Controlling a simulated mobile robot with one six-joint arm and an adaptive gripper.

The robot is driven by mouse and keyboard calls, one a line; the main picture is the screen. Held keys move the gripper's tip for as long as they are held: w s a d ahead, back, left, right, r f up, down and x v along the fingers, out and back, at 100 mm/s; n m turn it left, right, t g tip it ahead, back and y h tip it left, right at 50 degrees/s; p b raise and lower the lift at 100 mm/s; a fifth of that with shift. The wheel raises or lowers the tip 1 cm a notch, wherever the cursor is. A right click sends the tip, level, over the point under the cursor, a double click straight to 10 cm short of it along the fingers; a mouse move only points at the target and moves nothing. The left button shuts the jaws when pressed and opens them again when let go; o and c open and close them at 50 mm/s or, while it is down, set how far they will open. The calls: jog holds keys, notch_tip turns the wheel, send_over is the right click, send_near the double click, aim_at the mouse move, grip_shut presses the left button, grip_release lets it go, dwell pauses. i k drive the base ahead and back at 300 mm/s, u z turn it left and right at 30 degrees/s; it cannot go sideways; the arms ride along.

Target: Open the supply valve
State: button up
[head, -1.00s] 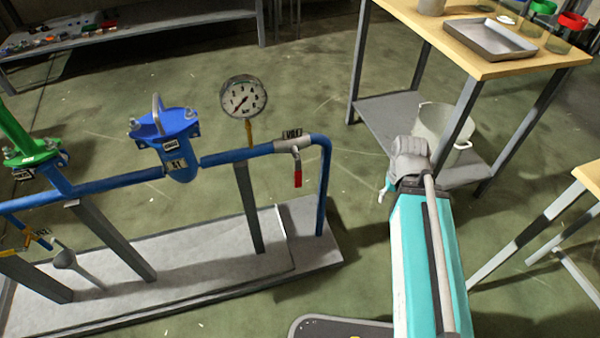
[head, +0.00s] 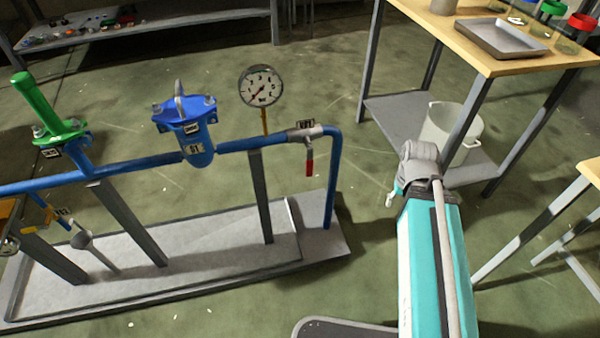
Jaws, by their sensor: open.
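A valve with a red-tipped lever (head: 309,166) sits on the right part of the blue pipe (head: 250,144). Its lever hangs down, across the line of the pipe, and a small dark tag is above it. A second small valve (head: 80,238) with a yellow part is low at the left edge. I cannot read which tag marks the supply valve. My gripper (head: 390,199) shows only as a small pale tip beyond my arm, right of the red lever and apart from it. My arm hides the rest, and nothing is seen held.
A round gauge (head: 261,86), a blue filter housing (head: 186,125) and a green-handled fitting (head: 50,125) stand along the pipe. The grey base plate (head: 170,265) lies below. A wooden-topped table (head: 480,62) with a pot (head: 448,130) on its shelf stands right. Floor is clear between rig and table.

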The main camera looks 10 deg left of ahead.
aim_at(309, 160)
jog(key=z, duration=0.05)
jog(key=k, duration=1.9)
jog(key=u, duration=0.75)
jog(key=i, duration=1)
jog(key=u, duration=0.05)
